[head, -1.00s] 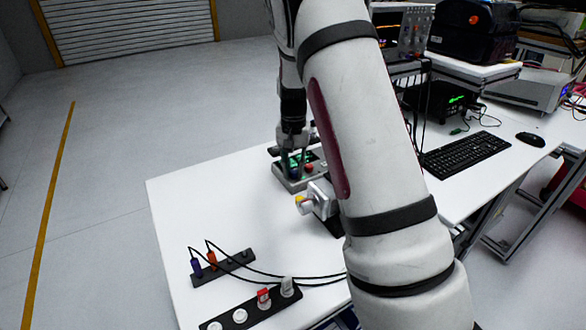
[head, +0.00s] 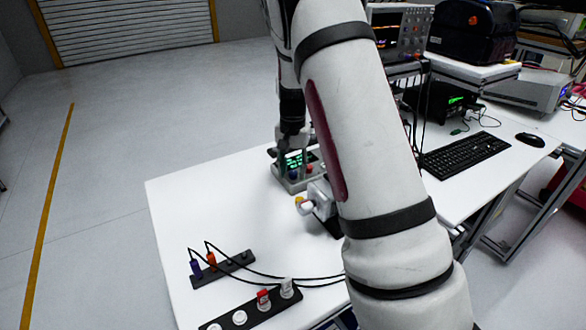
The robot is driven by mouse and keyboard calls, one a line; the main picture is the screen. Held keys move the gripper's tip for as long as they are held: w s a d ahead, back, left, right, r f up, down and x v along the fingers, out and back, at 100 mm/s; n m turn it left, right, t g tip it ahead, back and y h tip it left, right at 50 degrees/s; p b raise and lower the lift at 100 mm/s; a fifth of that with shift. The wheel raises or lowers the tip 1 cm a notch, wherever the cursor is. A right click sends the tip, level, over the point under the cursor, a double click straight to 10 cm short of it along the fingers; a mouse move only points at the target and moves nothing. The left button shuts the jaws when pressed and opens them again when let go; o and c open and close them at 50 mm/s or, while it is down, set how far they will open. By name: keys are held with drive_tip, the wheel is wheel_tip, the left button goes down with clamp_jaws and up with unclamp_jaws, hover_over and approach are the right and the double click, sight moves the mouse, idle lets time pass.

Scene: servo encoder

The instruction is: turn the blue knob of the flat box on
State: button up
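The flat box (head: 283,178) is a grey unit near the far edge of the white table. It has a lit green display, a blue knob (head: 293,175) at its front and a red knob (head: 309,169) to the right of it. My gripper (head: 291,148) points down over the back part of the box, above and behind the blue knob, and appears apart from it. The fingers are small and dark here, so their opening is unclear. The blue knob's pointer is too small to read. My arm hides the area to the right of the box.
The table's left part is clear.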

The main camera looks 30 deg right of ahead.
sight(293, 172)
wheel_tip(293, 172, up, 12)
idle(0.8)
idle(0.3)
